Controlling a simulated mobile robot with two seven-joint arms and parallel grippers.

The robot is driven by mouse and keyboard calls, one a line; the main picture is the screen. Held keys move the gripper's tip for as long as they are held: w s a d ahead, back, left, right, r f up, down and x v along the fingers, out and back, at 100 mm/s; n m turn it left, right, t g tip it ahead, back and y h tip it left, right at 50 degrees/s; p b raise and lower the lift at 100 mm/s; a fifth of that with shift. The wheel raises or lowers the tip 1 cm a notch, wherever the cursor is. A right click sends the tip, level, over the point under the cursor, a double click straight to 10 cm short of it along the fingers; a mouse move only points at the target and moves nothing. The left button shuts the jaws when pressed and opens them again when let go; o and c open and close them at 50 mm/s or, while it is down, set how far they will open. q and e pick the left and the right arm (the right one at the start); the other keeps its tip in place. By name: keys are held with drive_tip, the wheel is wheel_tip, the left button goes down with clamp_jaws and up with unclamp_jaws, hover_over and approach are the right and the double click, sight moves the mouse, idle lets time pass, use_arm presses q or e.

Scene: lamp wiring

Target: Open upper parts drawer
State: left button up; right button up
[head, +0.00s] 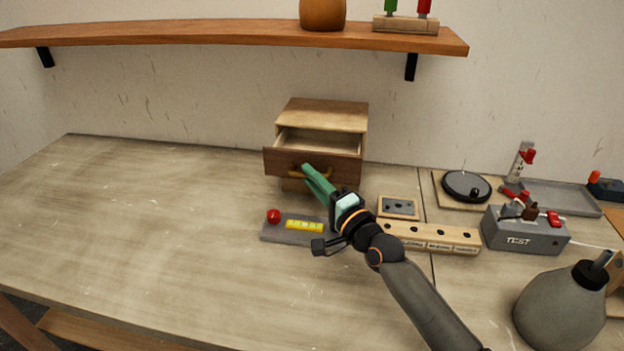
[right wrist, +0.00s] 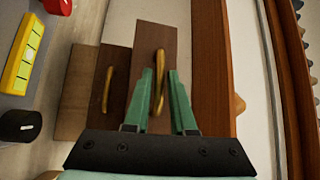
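The small wooden parts drawer unit (head: 322,115) stands against the back wall. Its upper drawer (head: 345,166) is pulled out, and its empty-looking inside shows from above. The brass handle of the upper drawer (right wrist: 160,62) lies between the green fingers of my right gripper (right wrist: 161,73). The fingers look open, with narrow gaps beside the handle. In the head view my right gripper (head: 306,171) reaches the drawer front from the lower right. The lower drawer (right wrist: 108,85) is shut, with its own brass handle showing in the wrist view. My left gripper is not in view.
A wooden block with holes (head: 440,240) and a grey test box (head: 525,235) stand to the right. A shelf (head: 200,33) hangs above. The table's left half is clear.

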drive_tip(key=shift+o, duration=1.3)
drive_tip(key=v, duration=1.2)
drive_tip(key=shift+s, duration=0.2)
drive_tip(key=shift+d+f, duration=0.1)
drive_tip(key=shift+f, duration=0.05)
